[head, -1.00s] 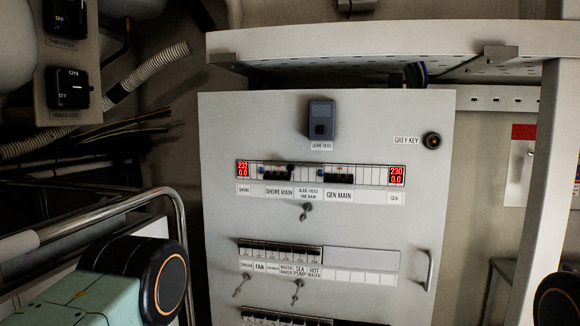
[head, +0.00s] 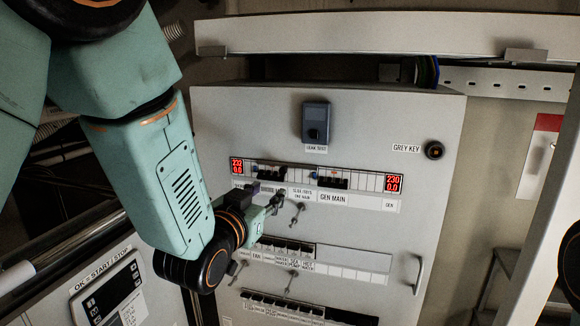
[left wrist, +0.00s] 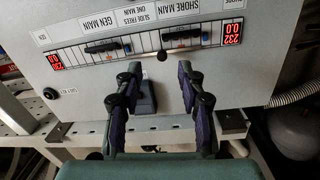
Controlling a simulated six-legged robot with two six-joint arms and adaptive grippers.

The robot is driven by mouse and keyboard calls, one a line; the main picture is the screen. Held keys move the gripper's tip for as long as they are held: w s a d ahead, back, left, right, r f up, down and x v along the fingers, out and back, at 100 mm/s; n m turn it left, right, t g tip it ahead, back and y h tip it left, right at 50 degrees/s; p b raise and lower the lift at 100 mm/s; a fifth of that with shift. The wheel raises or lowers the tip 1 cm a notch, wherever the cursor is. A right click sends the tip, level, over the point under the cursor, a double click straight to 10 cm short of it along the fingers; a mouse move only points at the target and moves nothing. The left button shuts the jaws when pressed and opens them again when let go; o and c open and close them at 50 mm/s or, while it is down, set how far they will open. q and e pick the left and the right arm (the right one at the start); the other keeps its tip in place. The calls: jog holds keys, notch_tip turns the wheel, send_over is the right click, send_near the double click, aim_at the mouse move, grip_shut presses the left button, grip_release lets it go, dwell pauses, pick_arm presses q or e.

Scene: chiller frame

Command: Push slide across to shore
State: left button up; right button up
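The slide is a small dark knob (left wrist: 162,55) on the breaker strip, at the gen-side end of the shore main breaker (left wrist: 182,35). It also shows, small, in the head view (head: 285,171). The gen main breaker (left wrist: 103,46) is on its other side. The left wrist view shows the panel upside down. My left gripper (left wrist: 159,67) is open and empty, its fingers to either side of the knob in that view; I cannot tell if they touch the panel. In the head view my left gripper (head: 278,198) is just below the shore main label, partly covering it. My right gripper is not in view.
Red displays read 232 and 0.0 at shore (head: 237,167), 230 and 0.0 at gen (head: 393,183). A leak test box (head: 316,123) protrudes above the strip. A hanging key (head: 297,213), lower breakers (head: 287,246) and a door handle (head: 420,274) are nearby. A shelf (head: 380,38) overhangs above.

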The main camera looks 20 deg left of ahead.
aim_at(282, 172)
pick_arm(q)
jog(key=shift+t, duration=0.4)
jog(key=w, duration=0.5)
jog(key=w+r+p, duration=0.1)
jog(key=w, duration=0.2)
jog(key=shift+d, duration=0.25)
jog(key=shift+s+a+r, duration=0.1)
jog(key=shift+s+r, duration=0.05)
jog(key=shift+s, duration=0.1)
jog(key=shift+w+f, duration=0.2)
jog(key=shift+w, duration=0.15)
jog(key=c, duration=0.4)
grip_shut()
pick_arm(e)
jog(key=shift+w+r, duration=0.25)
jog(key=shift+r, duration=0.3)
